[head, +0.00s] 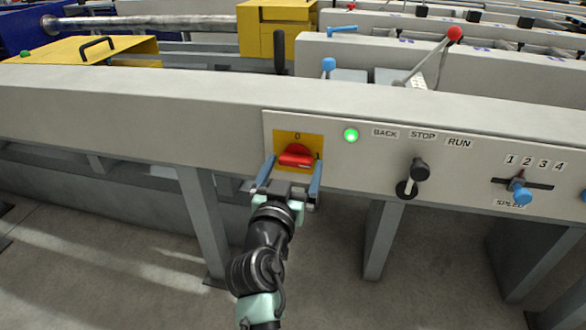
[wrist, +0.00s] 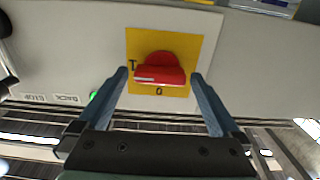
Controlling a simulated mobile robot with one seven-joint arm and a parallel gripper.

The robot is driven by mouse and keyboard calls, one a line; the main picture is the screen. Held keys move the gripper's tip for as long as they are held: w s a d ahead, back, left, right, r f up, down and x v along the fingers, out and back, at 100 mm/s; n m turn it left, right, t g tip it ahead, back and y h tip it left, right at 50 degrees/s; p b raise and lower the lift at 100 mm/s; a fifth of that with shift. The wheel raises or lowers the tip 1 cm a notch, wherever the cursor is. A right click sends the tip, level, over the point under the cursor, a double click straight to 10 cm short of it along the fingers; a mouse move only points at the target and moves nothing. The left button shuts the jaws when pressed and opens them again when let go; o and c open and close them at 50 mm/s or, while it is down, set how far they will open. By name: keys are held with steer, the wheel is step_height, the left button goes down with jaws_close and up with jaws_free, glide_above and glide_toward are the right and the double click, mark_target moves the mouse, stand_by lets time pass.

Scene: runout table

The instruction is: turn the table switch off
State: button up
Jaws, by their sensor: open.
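The table switch is a red rotary knob (head: 296,155) on a yellow plate (head: 284,137) on the front panel. A 0 is printed above the knob and a 1 at its right. The knob's grip bar lies roughly level, with its white mark toward the 1. In the wrist view the picture is turned over, and the red knob (wrist: 160,70) shows with the 0 below and the 1 at left. My gripper (head: 293,168) is open, its blue fingers either side of the knob with gaps to it. How close the fingertips are to the panel is hard to tell.
A lit green lamp (head: 351,135) is right of the switch. Further right are a black BACK/STOP/RUN lever (head: 418,170) and a blue-knobbed speed slider (head: 521,193). Table legs (head: 205,225) stand below. The panel left of the switch is bare.

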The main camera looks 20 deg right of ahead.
steer(key=c, duration=1.2)
steer(key=shift+n, duration=0.4)
steer(key=n+p, duration=0.2)
steer(key=n, duration=0.1)
steer(key=shift+r+n, duration=0.1)
steer(key=shift+n, duration=0.3)
steer(key=n+p, duration=0.2)
steer(key=n, duration=0.2)
steer(key=shift+n, duration=0.3)
steer(key=n+p, duration=0.2)
steer(key=n, duration=0.2)
steer(key=n+p, duration=0.1)
steer(key=n, duration=0.3)
steer(key=shift+a+n, duration=0.1)
steer(key=shift+n, duration=0.2)
steer(key=shift+p, duration=0.3)
